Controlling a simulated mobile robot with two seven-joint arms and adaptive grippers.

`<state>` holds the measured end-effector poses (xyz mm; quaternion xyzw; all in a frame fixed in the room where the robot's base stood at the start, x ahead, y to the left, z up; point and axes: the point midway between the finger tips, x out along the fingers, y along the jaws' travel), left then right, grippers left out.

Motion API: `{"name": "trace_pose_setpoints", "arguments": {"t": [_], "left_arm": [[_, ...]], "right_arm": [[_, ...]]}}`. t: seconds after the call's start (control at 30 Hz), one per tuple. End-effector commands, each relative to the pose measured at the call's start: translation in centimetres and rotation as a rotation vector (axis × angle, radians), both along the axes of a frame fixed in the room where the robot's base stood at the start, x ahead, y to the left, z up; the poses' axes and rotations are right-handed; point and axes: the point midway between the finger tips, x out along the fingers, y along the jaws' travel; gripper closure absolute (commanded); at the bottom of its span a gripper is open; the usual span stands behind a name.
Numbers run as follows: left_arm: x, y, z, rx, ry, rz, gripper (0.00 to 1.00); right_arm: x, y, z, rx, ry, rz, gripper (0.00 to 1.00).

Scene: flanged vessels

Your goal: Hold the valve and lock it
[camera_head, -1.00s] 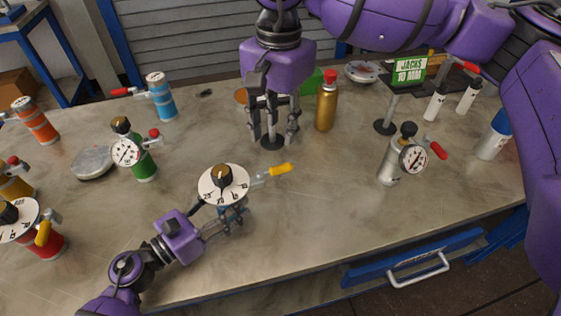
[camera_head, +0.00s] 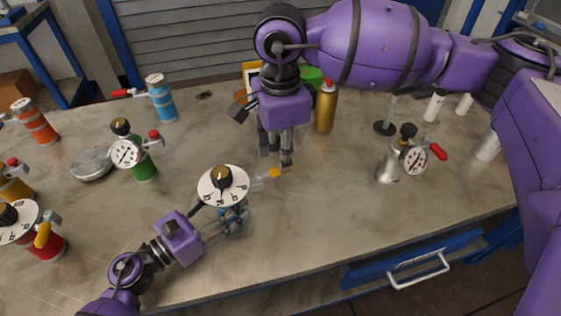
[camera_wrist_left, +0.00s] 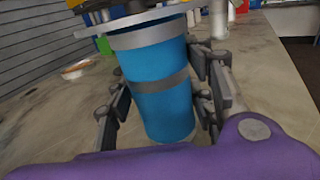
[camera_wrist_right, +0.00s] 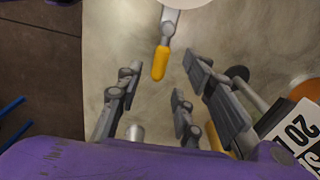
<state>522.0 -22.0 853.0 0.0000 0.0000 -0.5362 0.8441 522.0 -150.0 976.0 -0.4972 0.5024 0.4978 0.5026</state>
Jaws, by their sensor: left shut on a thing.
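The valve is a blue vessel (camera_wrist_left: 160,95) with a grey band, topped by a white round dial (camera_head: 223,186) with a black and gold knob. Its yellow-tipped lever (camera_head: 272,173) points right in the head view, and the yellow tip also shows in the right wrist view (camera_wrist_right: 160,63). My left gripper (camera_head: 232,224) is shut around the blue body below the dial. My right gripper (camera_head: 276,160) is open and empty, pointing down by the lever's tip. In the right wrist view the tip lies between the spread fingers; contact cannot be told.
A gold bottle (camera_head: 325,107) stands just right of my right gripper. A silver vessel with a gauge (camera_head: 412,160) is farther right. A green gauge vessel (camera_head: 143,165) and a red dial vessel (camera_head: 48,245) stand left. The front right of the table is clear.

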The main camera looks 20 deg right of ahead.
Motion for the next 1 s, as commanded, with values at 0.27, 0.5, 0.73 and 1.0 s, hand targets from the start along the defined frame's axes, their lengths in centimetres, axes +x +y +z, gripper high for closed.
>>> {"name": "trace_pose_setpoints", "arguments": {"t": [0.27, 0.5, 0.73, 1.0], "left_arm": [[0.0, 0.0, 0.0, 0.000, 0.000, 0.001, 1.00], [0.0, 0.0, 0.0, 0.000, 0.000, 0.001, 1.00], [0.0, 0.0, 0.0, 0.000, 0.000, 0.001, 1.00], [0.0, 0.0, 0.0, 0.000, 0.000, 0.001, 1.00]], "right_arm": [[0.0, 0.0, -3.2, 0.000, 0.000, 0.000, 0.65], [0.0, 0.0, -3.6, 0.000, -0.001, 0.001, 0.65], [0.0, 0.0, -3.5, 0.000, -0.001, 0.001, 0.82], [0.0, 0.0, -3.5, 0.000, -0.001, 0.001, 1.00]]}}
